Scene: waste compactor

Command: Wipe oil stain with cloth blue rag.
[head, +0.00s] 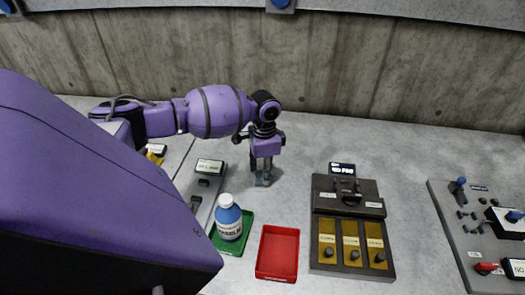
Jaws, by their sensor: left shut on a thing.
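My left gripper (263,180) points straight down over the grey tabletop, behind the trays and left of the dark control box. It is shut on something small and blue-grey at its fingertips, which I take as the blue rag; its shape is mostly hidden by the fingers. Its tips are at or just above the surface; I cannot tell whether they touch. I cannot make out an oil stain on the grey surface. My right gripper is not in view.
A blue bottle (229,222) with a white cap stands in a green tray (243,243). A red tray (278,252) lies beside it, then a dark control box (323,200) with yellow switch plates. A grey panel (455,225) is far right. A concrete wall (340,62) stands behind.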

